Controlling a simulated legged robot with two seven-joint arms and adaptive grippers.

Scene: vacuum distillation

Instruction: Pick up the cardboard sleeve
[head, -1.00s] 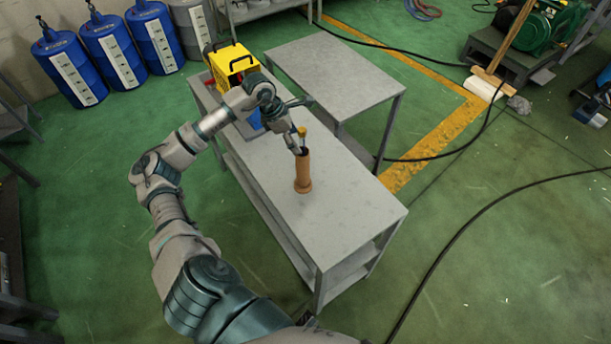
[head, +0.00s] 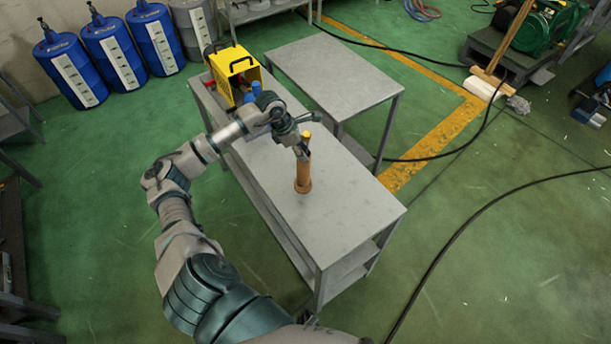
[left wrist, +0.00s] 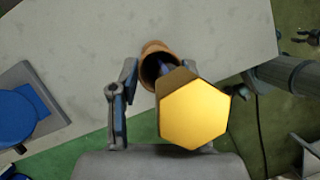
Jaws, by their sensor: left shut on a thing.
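The cardboard sleeve (head: 303,175) is a brown upright tube with a wider foot, standing on the near grey table. In the left wrist view its open round top (left wrist: 147,49) lies between my fingers. My left gripper (head: 302,152) is at the sleeve's upper end and is shut on it. In the left wrist view the gripper (left wrist: 158,72) has one finger on each side of the tube. A yellow hexagonal head (left wrist: 193,110) on a brown body covers part of the right finger and the sleeve's mouth. It shows small and yellow above the sleeve (head: 307,134). My right gripper is not in view.
The near grey table (head: 345,220) is clear in front of the sleeve. A yellow box (head: 232,67) and blue items (head: 268,99) stand at its far end. A second grey table (head: 335,75) stands behind, empty. A black cable (head: 470,222) crosses the floor.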

